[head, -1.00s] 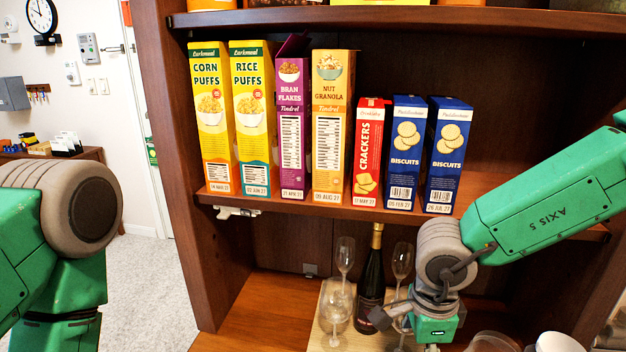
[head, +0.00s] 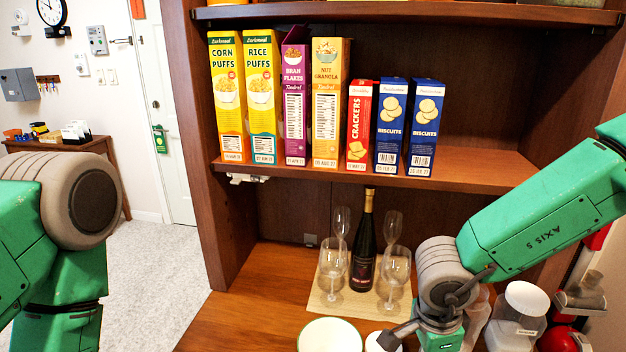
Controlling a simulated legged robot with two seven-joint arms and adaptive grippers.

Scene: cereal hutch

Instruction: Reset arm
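My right arm comes in from the right in the head view. Its wrist is low in front of the hutch counter, beside the glasses. A dark finger of my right gripper (head: 400,336) shows at the bottom edge near a white round dish, and the rest is cut off or hidden, so its opening cannot be told. My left arm fills the left edge, and its gripper is out of the picture.
The shelf (head: 470,170) holds upright cereal, crackers (head: 359,125) and biscuits boxes. On the counter, a board (head: 325,300) bears a dark bottle (head: 367,245) and several glasses. A bowl (head: 330,336) and jar (head: 517,318) stand in front. Right of the biscuits, the shelf is clear.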

